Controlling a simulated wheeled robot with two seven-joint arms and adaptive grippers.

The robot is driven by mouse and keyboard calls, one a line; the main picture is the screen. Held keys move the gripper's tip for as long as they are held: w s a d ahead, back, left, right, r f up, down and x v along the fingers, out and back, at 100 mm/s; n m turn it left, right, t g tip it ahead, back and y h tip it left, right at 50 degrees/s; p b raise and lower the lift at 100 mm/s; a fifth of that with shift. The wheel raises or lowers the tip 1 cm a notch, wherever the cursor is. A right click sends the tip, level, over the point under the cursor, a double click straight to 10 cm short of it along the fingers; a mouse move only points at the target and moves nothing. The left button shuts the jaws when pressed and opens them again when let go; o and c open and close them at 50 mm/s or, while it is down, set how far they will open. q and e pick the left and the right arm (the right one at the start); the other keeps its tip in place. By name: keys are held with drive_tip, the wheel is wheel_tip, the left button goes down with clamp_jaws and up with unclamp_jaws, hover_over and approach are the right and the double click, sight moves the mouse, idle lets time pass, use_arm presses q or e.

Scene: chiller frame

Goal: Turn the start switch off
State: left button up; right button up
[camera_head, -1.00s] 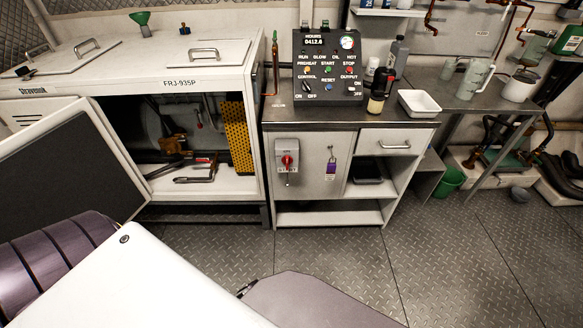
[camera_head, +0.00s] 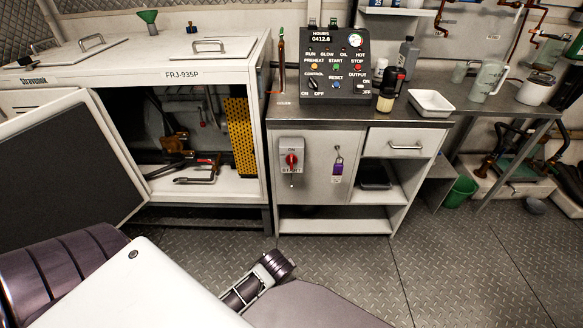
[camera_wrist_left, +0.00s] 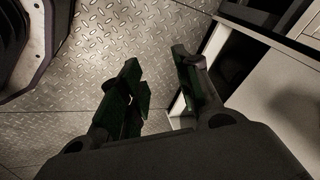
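The start switch is a red knob (camera_head: 291,160) on a grey box (camera_head: 290,145) on the front of the white cabinet, left of its centre. The lettering START shows below the knob; its exact turn position is too small to tell. In the left wrist view my left gripper (camera_wrist_left: 160,85) is open, its dark fingers apart with nothing between them, over the diamond-plate floor beside a white cabinet edge. The switch does not show in that view. A dark jointed arm part of mine shows low in the head view. My right gripper is not in view.
A control panel (camera_head: 335,65) stands on the cabinet top, beside a dark bottle and a white tray (camera_head: 430,103). A purple padlock (camera_head: 337,168) hangs right of the switch. The chiller door (camera_head: 60,170) stands open at left. The floor (camera_head: 340,255) before the cabinet is clear.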

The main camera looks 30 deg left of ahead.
use_arm(q)
drive_tip(key=w+a+r+m+t+y+b, duration=0.1)
drive_tip(key=w+a+r+m+t+y, duration=0.1)
drive_tip(key=w+r+m+t, duration=0.2)
drive_tip(key=w+a+r+m+t+y+b, duration=0.1)
drive_tip(key=w+a+r+m+t+y, duration=0.2)
drive_tip(key=w+r+m, duration=0.4)
drive_tip(key=w+a+r+m+t+y+b, duration=0.2)
drive_tip(key=w+r+m, duration=0.4)
drive_tip(key=r+m, duration=0.6)
drive_tip(key=shift+a+m+t+y, duration=0.45)
drive_tip(key=shift+m+t, duration=0.45)
drive_tip(key=shift+t, duration=0.4)
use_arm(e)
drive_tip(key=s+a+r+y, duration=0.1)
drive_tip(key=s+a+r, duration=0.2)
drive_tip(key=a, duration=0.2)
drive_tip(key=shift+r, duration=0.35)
use_arm(q)
drive_tip(key=shift+a, duration=0.1)
